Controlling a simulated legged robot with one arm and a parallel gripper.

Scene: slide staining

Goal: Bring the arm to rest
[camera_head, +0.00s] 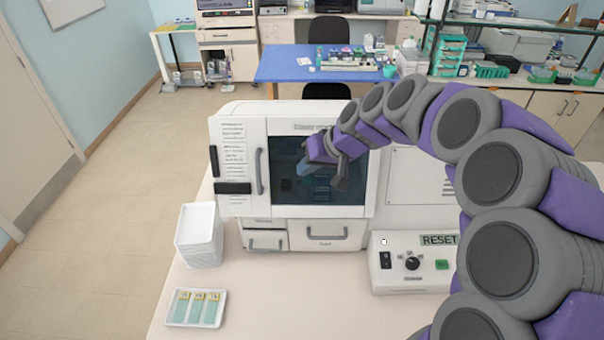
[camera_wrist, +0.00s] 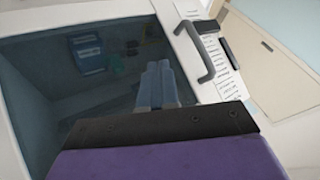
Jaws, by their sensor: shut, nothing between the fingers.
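My gripper (camera_head: 325,176) is at the end of my grey and purple arm, which arches in from the right in the head view. It hangs in front of the dark glass window of the white staining machine (camera_head: 240,125), and nothing is held in it. In the wrist view the fingers of my gripper (camera_wrist: 158,75) lie together over the dark window (camera_wrist: 80,65). I cannot tell how far the fingertips are from the glass.
The front of the bench is clear. A blue table (camera_head: 290,65) stands behind.

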